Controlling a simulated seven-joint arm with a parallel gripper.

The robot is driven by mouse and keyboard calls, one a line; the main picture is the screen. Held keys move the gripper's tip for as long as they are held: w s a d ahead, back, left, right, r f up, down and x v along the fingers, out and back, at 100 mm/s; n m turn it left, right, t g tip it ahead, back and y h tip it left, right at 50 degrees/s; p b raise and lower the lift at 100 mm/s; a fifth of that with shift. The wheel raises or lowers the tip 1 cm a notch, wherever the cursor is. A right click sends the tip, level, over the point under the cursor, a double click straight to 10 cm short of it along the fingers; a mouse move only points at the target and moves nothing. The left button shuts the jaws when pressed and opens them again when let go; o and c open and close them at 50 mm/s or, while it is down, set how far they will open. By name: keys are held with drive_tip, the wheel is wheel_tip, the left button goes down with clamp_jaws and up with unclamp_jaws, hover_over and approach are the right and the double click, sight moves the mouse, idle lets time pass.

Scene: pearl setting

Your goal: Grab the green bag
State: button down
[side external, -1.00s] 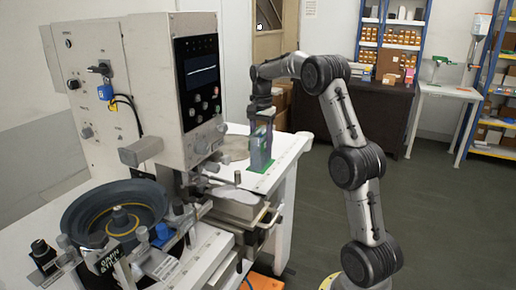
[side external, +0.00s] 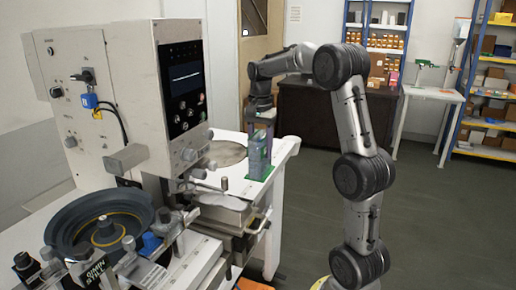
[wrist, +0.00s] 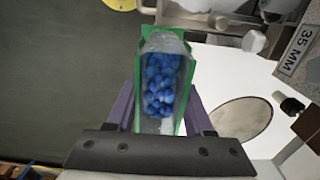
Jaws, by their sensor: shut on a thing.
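The green bag (wrist: 176,45) is a clear pouch with green edges and blue bead-like contents, seen close up in the wrist view. In the side view the bag (side external: 258,160) stands roughly upright at the white table's edge, below my wrist. My gripper (wrist: 160,112) has its purple fingers on both sides of the bag and is shut on it. In the side view my gripper (side external: 262,128) points down over the bag. I cannot tell whether the bag's bottom touches the table.
A large cream machine (side external: 120,95) with a dark screen stands left of the bag. A metal plate and slide (side external: 222,205) sit in front of it. A round disc (side external: 226,153) lies on the white table (side external: 284,150). The floor to the right is open.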

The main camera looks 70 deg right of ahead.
sight(258, 134)
drive_tip(key=shift+s+a+r, duration=0.15)
drive_tip(key=shift+d, duration=0.25)
drive_tip(key=shift+w+d+n, duration=0.35)
drive_tip(key=shift+w+n, duration=0.05)
drive_tip(key=n, duration=0.1)
drive_tip(key=d+r+n, duration=0.1)
drive_tip(key=shift+w+n, duration=0.4)
drive_tip(key=n, duration=0.2)
drive_tip(key=r+n, duration=0.1)
drive_tip(key=n, duration=0.1)
drive_tip(key=shift+w+d+r, duration=0.1)
drive_tip(key=shift+w+d, duration=0.15)
drive_tip(key=shift+d, duration=0.05)
drive_tip(key=shift+r+n, duration=0.2)
drive_tip(key=shift+n, duration=1)
